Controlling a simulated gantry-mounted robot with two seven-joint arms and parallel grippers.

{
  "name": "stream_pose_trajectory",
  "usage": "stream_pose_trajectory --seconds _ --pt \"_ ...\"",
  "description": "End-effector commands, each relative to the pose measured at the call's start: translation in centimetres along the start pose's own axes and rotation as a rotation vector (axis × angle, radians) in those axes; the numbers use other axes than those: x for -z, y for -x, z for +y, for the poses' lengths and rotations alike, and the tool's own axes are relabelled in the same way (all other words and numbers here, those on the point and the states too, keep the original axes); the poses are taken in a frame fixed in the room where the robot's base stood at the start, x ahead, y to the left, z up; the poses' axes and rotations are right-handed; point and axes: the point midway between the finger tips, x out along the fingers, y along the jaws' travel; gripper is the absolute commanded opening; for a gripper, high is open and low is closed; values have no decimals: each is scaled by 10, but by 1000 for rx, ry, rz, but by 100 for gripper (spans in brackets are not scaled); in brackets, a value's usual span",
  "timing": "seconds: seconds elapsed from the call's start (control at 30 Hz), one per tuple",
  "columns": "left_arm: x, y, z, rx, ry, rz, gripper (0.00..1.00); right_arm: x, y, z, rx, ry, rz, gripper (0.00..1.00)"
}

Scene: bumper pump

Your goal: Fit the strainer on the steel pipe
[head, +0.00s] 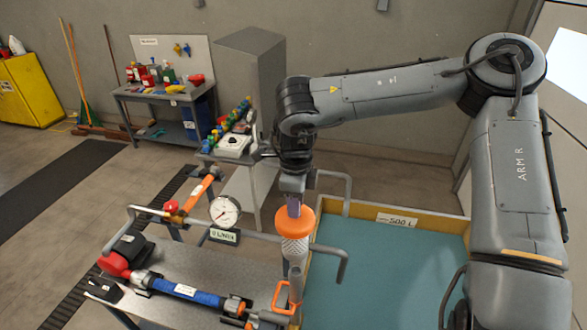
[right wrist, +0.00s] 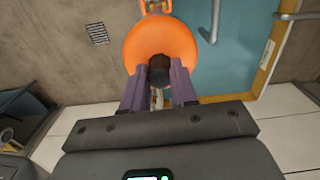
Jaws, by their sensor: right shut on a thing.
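The strainer has a wide orange collar (head: 295,222) and a pale mesh body (head: 295,250) below it. My right gripper (head: 294,206) is shut on its top and holds it roughly upright, over the right end of the bench. In the right wrist view the purple fingers (right wrist: 160,78) close on a dark piece in the middle of the orange collar (right wrist: 160,40). Grey steel pipe (head: 345,258) bends down over the tank side, right of the strainer. A grey upright part shows under the mesh; I cannot tell whether they touch. My left gripper is not in view.
The metal bench (head: 190,268) carries a blue hose (head: 187,290), a gauge (head: 224,211) and an orange handle (head: 283,297). A yellow-edged tank (head: 390,265) of blue-green liquid stands at right, with another bent pipe (head: 335,174) at its back edge.

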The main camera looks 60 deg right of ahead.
Motion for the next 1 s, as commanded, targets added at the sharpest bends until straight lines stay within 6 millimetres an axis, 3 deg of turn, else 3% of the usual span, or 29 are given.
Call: stream_pose_trajectory --seconds 0.17,1.0 --pt "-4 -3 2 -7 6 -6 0 4 -16 13 -1 17 -1 0" --pt "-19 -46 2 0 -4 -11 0 4 -71 13 1 12 0 0"
